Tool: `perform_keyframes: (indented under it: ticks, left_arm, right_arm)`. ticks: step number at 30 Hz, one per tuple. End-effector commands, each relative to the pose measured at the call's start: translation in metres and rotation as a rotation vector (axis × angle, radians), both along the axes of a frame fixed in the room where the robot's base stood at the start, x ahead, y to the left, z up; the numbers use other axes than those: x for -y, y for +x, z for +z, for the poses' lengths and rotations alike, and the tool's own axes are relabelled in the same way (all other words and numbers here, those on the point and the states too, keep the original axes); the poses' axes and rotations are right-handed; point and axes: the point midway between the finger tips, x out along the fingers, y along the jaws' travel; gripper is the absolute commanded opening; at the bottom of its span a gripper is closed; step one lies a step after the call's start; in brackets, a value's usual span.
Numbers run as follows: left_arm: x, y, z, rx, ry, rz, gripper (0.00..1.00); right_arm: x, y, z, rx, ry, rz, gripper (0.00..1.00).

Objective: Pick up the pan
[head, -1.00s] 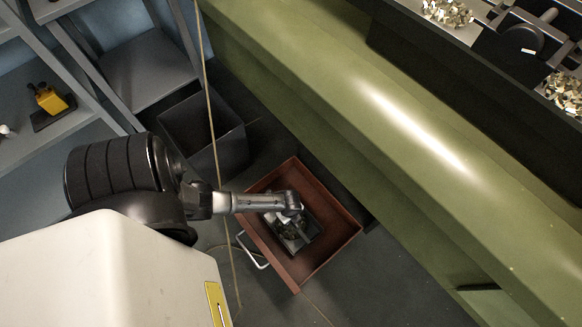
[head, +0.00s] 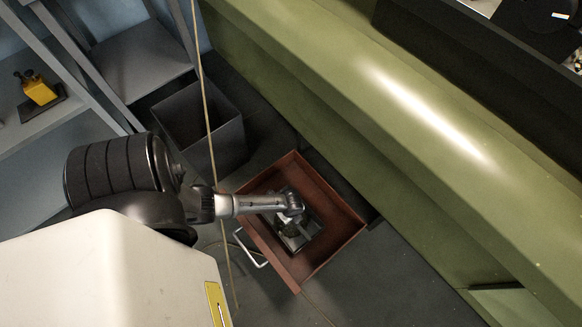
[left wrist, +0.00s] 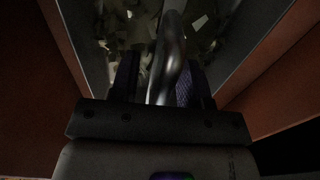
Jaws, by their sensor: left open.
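The pan (head: 306,241), a grey tray with scrap in it, lies inside a red-brown open box (head: 337,247) on the floor. In the left wrist view the pan's grey side (left wrist: 237,62) and a shiny curved metal handle (left wrist: 172,50) show, with pale scrap (left wrist: 205,25) behind. My left gripper (left wrist: 158,78) is open, with its dark fingers on either side of the handle. In the head view my left gripper (head: 292,215) reaches down into the box, and its wrist hides part of the pan. Whether the fingers touch the handle is too dark to tell. My right gripper is out of view.
The box's walls stand close around my left gripper. A dark open bin (head: 199,125) stands behind it, and grey shelving (head: 145,62) is at upper left. A large green machine body (head: 400,130) runs along the right. A thin cord (head: 207,110) hangs near my arm.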

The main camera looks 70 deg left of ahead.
Motion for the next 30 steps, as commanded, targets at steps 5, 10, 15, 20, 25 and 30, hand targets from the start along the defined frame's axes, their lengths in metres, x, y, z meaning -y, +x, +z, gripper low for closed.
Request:
perform_keyframes:
  ticks: [5,10,15,20,25,30]
  left_arm:
    - [0.0,0.0002,0.001,0.0,0.0,0.0,0.36]
    - [0.0,0.0002,0.001,0.0,0.0,0.0,0.2]
    - [0.0001,0.0001,0.001,0.0,0.0,0.0,0.03]
    - [0.0001,0.0001,0.0009,0.0,0.0,0.0,0.0]
    - [0.0001,0.0001,0.0009,0.0,0.0,0.0,0.0]
    - [0.0,0.0,0.0009,0.0,0.0,0.0,0.0]
  right_arm:
    - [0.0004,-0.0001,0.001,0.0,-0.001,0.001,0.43]
    - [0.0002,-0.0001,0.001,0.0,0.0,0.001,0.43]
    - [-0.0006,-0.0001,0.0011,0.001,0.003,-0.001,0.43]
    - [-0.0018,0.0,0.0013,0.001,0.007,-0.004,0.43]
    - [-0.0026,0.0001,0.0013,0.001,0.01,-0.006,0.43]
    - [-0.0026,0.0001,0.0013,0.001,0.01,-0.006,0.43]
